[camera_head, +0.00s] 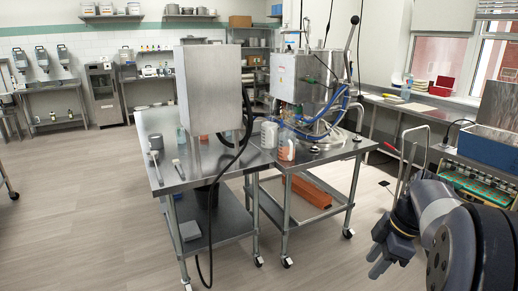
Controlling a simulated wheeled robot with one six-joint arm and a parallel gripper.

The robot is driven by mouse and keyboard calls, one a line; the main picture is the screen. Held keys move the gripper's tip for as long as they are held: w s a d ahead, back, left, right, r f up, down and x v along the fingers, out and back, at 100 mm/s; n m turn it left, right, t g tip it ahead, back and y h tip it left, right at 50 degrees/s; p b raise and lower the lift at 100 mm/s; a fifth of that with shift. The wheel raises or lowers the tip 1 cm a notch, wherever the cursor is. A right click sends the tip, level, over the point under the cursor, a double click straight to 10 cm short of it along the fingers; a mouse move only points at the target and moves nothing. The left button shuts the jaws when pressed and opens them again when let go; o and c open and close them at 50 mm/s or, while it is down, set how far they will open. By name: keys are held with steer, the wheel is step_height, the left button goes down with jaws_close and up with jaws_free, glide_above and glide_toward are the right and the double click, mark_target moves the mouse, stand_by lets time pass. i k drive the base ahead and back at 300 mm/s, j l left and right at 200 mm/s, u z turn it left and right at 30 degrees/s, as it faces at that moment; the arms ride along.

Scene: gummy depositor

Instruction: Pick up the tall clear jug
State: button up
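A tall clear jug (269,134) with a whitish look stands upright near the front edge of the steel table, where two tabletops meet. A second clear jug with orange contents (287,149) stands just right of it and slightly nearer. My gripper (373,264) is at the lower right, well apart from both jugs and closer to the camera. It points down and left over the floor. Nothing shows in it, but its finger gap is too small and angled to judge.
The wheeled steel tables (215,170) carry a steel control box (212,88) and a depositor machine (305,78) with blue hoses. A black cable (212,225) hangs down in front. A cart with trays (480,185) stands at right. The floor (80,210) at left is clear.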

mark_target(287, 145)
steer(key=i+l+z, duration=0.2)
steer(key=i, duration=0.8)
steer(key=i+l+z, duration=0.15)
steer(key=i, duration=0.9)
steer(key=i+u, duration=0.7)
steer(key=i+l+u, duration=0.2)
steer(key=u, duration=0.15)
steer(key=i, duration=0.05)
